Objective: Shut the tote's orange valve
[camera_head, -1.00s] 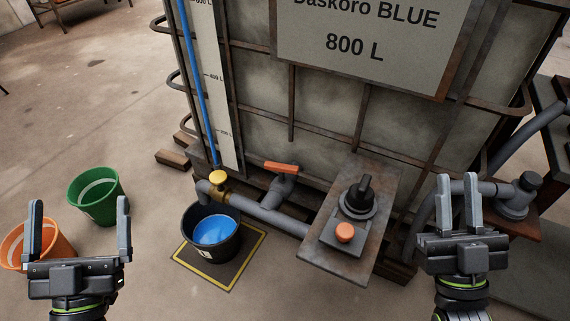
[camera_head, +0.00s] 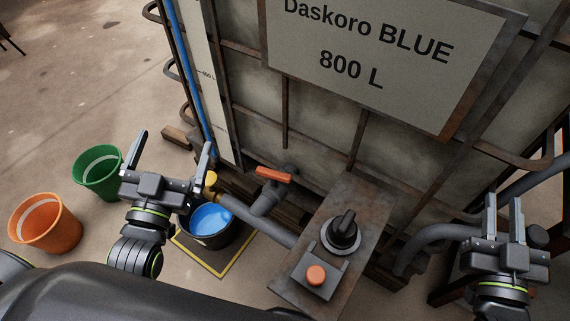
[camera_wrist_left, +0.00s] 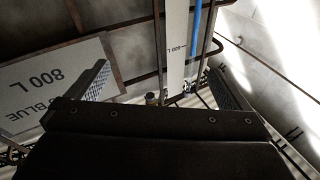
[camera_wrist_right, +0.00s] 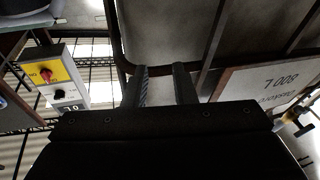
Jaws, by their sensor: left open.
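The tote's orange valve handle (camera_head: 274,174) sits on a short grey pipe low on the tote (camera_head: 345,130). In the head view the handle lies roughly crosswise over that pipe. My left gripper (camera_head: 172,148) is open and empty, left of the handle and apart from it, near the yellow valve (camera_head: 210,183) above the black bucket. My right gripper (camera_head: 503,206) has its fingers parted with nothing between them, right of the tote's front and well away from the handle. The handle shows in neither wrist view. The left wrist view shows the tote's sign (camera_wrist_left: 50,88) upside down.
A black bucket (camera_head: 230,238) with blue liquid stands on a yellow-edged mat (camera_head: 240,262). Green (camera_head: 97,172) and orange (camera_head: 45,225) buckets stand left. A rusty panel with a black knob (camera_head: 342,230) and orange button (camera_head: 316,275) stands right of the valve. Pipes run below.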

